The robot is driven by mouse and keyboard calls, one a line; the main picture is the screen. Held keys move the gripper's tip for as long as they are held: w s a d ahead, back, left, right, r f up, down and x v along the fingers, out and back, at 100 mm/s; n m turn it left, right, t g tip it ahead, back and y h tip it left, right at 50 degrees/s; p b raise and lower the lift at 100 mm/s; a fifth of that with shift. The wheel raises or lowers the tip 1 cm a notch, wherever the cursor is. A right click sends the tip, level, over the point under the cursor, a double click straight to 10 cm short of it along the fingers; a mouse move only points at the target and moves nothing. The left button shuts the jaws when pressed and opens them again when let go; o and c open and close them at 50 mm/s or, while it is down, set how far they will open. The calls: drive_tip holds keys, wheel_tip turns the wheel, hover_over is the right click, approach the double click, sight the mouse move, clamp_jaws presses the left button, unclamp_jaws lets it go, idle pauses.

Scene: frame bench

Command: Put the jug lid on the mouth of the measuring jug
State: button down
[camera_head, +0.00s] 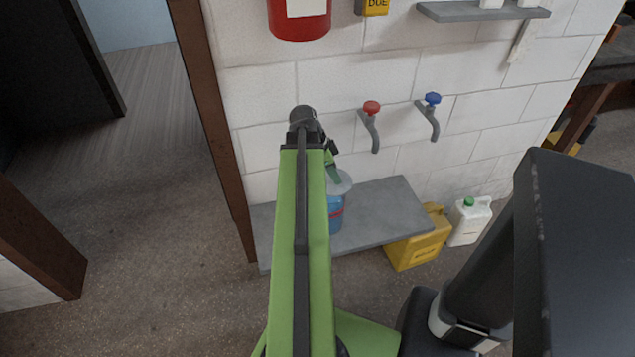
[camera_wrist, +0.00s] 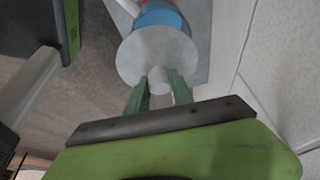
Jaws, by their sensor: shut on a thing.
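The jug lid (camera_wrist: 150,50) is a pale grey disc with a short round knob (camera_wrist: 158,80). My gripper (camera_wrist: 161,82) has its two green fingers shut on the knob from both sides. The measuring jug (camera_head: 336,212), blue with a red mark, stands on the grey shelf, partly behind my arm. In the head view the lid (camera_head: 343,185) shows over the jug's top, just under my gripper (camera_head: 332,170). In the wrist view the blue jug (camera_wrist: 160,14) shows past the lid's far edge. The lid hides the mouth, and I cannot tell whether lid and jug touch.
The grey shelf (camera_head: 385,213) runs along the white block wall. A red-knobbed tap (camera_head: 371,110) and a blue-knobbed tap (camera_head: 432,101) stick out above it. A yellow canister (camera_head: 418,245) and a white canister (camera_head: 468,222) stand on the floor at right. A brown doorpost (camera_head: 212,120) is left.

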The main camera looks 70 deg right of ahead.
sight(328, 179)
drive_tip(key=shift+w+d+f, duration=0.35)
drive_tip(key=shift+w+f, duration=0.1)
drive_tip(key=shift+w, duration=0.15)
drive_tip(key=shift+s+f+b, duration=0.1)
drive_tip(key=shift+f+b, duration=0.25)
drive_tip(key=shift+b, duration=0.2)
wheel_tip(328, 179, down, 4)
drive_tip(key=b, duration=0.3)
drive_tip(key=shift+r+b, duration=0.15)
drive_tip(key=shift+b, duration=0.15)
drive_tip(key=shift+w+r, duration=0.25)
drive_tip(key=shift+a+f, duration=0.1)
drive_tip(key=shift+f, duration=0.1)
drive_tip(key=c, duration=1.1)
unclamp_jaws()
drive_tip(key=shift+r, duration=0.1)
